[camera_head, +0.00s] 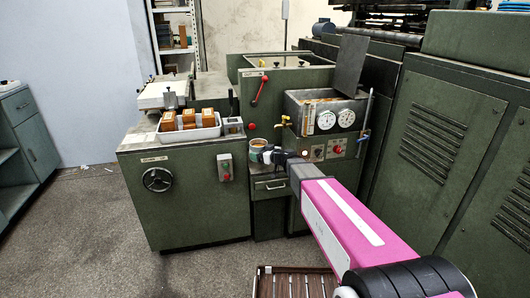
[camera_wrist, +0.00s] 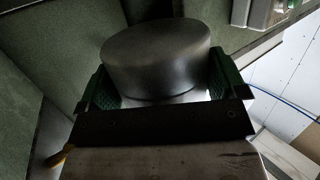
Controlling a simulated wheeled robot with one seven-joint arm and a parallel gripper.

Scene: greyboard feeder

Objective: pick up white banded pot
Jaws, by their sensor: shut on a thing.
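The white banded pot (camera_head: 257,144) is small in the head view, with a pale side and a brownish top. It is at the low ledge between the left green cabinet and the gauge panel. My gripper (camera_head: 268,154) reaches it from the right and is shut on it. In the wrist view the pot (camera_wrist: 155,55) looks like a dark grey, rounded drum between the green finger pads of my gripper (camera_wrist: 162,86). Its lower part is hidden behind the gripper body. I cannot tell whether it touches the ledge.
A white tray (camera_head: 183,137) with several orange-brown blocks stands on the left cabinet (camera_head: 190,195), left of the pot. The gauge panel (camera_head: 330,120) with knobs and a lever rises close on the right. A drawer (camera_head: 270,185) is below. Grey floor (camera_head: 90,240) is clear at left.

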